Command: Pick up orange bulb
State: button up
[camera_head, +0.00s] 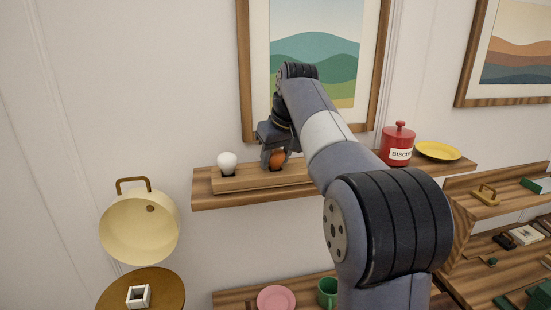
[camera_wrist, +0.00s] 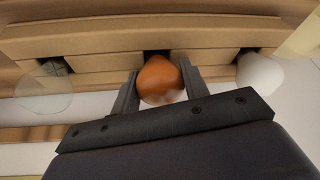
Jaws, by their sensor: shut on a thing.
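The orange bulb (camera_head: 277,158) is at a wooden holder (camera_head: 240,183) on the upper wall shelf. My gripper (camera_head: 273,160) is shut on the bulb, with a finger on each side of it. In the wrist view the orange bulb (camera_wrist: 159,80) sits between the two fingertips (camera_wrist: 158,88), in front of a dark slot in the holder (camera_wrist: 100,45). I cannot tell whether its base is still inside the slot. A white bulb (camera_head: 227,162) stands in the holder to the left; it also shows in the wrist view (camera_wrist: 261,75). A clear bulb (camera_wrist: 43,92) shows there too.
A red biscuit tin (camera_head: 397,147) and a yellow plate (camera_head: 438,151) stand on the upper shelf (camera_head: 205,200), right of my arm. A framed picture (camera_head: 246,70) hangs close behind my gripper. A cream pan (camera_head: 138,228) hangs lower left. Shelves with small items are at right.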

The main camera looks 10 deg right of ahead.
jog(key=shift+r, duration=4.9)
